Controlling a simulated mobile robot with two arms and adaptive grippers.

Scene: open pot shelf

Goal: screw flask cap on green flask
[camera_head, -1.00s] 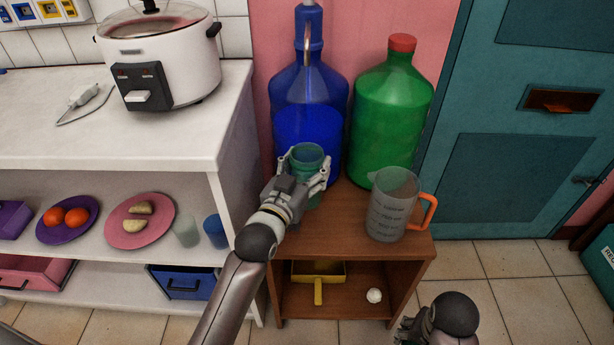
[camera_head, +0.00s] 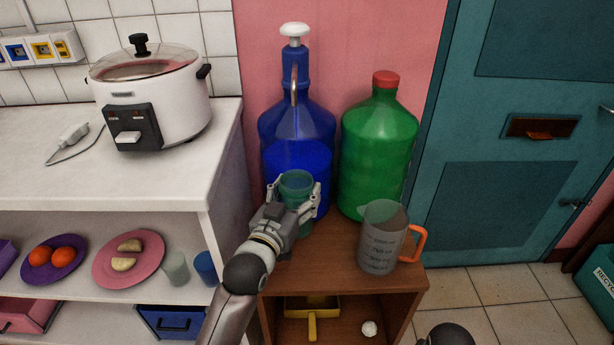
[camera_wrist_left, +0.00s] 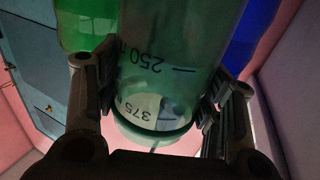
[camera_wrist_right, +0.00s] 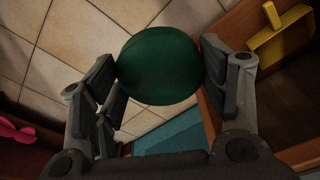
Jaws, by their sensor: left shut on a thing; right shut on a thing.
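The green flask (camera_head: 297,182) is a see-through cylinder, held roughly upright above the small brown shelf. It also shows in the left wrist view (camera_wrist_left: 165,70), with volume marks on its side. My left gripper (camera_head: 294,194) is shut around its side. The flask cap (camera_wrist_right: 160,65), a dark green round piece, shows in the right wrist view. My right gripper (camera_wrist_right: 160,80) is shut on it, one finger on each side. In the head view only a dark part of my right arm shows at the bottom edge; its gripper and the cap are hidden there.
A large blue bottle (camera_head: 297,135) stands right behind the flask. A big green bottle with a red cap (camera_head: 378,150) and a measuring jug with an orange handle (camera_head: 382,238) stand to the right. A white shelf (camera_head: 222,160) is at the left.

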